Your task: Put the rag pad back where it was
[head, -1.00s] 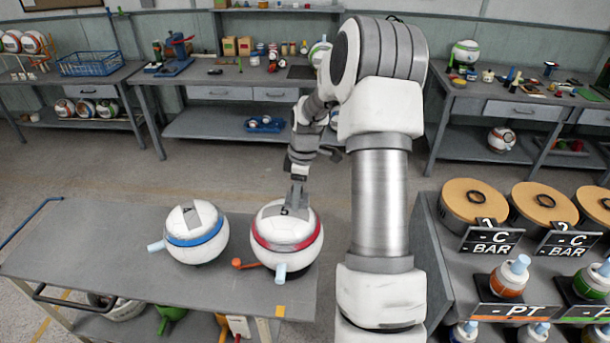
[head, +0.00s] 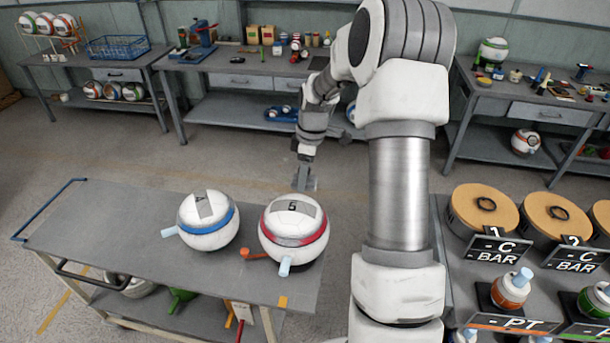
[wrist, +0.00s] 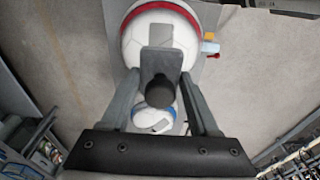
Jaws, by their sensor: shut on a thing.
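My gripper (head: 303,180) hangs just behind the red-banded ball (head: 293,232), around the far edge of the cart. In the wrist view my gripper (wrist: 160,80) is shut on the rag pad (wrist: 160,62), a flat grey plate with a dark round knob between the fingers. The pad is held clear of the ball as far as I can tell. In the head view the pad is small and hard to make out at the fingertips.
The blue-banded ball (head: 207,220) stands left of the red-banded one on the grey cart (head: 110,240). A bench with wooden-lidded drums (head: 482,212) is at the right. Workbenches (head: 225,68) line the back wall, with open floor between.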

